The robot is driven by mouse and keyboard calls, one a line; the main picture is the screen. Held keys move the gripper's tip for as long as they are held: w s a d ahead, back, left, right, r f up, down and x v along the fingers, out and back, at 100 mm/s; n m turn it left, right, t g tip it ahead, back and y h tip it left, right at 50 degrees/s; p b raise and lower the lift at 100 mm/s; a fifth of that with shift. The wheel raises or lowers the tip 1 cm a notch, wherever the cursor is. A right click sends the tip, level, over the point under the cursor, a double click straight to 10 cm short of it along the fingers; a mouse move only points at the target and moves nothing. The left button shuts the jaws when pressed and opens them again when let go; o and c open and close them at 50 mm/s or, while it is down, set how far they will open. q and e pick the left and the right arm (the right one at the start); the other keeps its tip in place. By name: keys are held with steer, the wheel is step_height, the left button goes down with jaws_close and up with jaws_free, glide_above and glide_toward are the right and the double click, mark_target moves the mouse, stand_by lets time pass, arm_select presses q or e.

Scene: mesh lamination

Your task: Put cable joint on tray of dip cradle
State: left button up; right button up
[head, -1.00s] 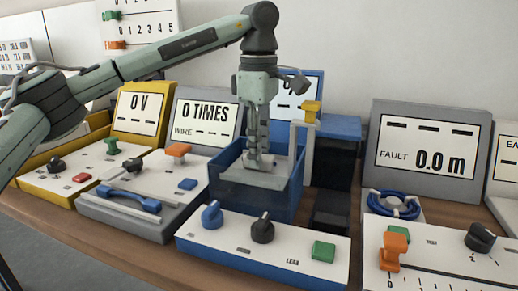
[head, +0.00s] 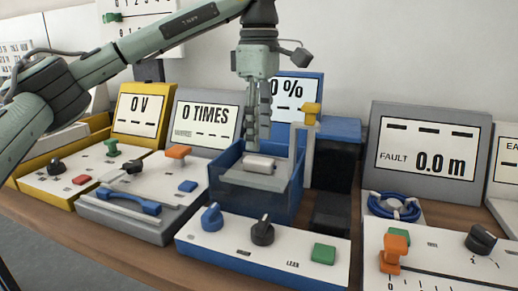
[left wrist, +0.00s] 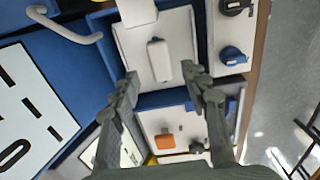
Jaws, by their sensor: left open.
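The cable joint (head: 259,164) is a small pale cylinder lying on its side on the light tray (head: 240,179) of the blue dip cradle (head: 232,199). In the left wrist view the joint (left wrist: 159,61) lies on the bare white tray (left wrist: 183,32). My left gripper (head: 257,142) is above the joint, fingers pointing down, open and empty. In the left wrist view its two fingertips (left wrist: 161,74) stand apart on either side of the joint's near end, clear of it. My right gripper is in neither view.
The cradle has a white post with a yellow top (head: 311,108) beside the tray. Its front panel holds a blue knob (head: 212,215), a black knob (head: 262,230) and a green button (head: 323,252). A grey panel (head: 165,186) with a blue handle stands to the left.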

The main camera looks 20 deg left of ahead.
mark_target(259, 159)
arm_select(q)
step_height(259, 159, up, 3)
steer(key=shift+f, duration=0.2)
steer(key=shift+r+p, duration=0.5)
steer(key=shift+r, duration=2)
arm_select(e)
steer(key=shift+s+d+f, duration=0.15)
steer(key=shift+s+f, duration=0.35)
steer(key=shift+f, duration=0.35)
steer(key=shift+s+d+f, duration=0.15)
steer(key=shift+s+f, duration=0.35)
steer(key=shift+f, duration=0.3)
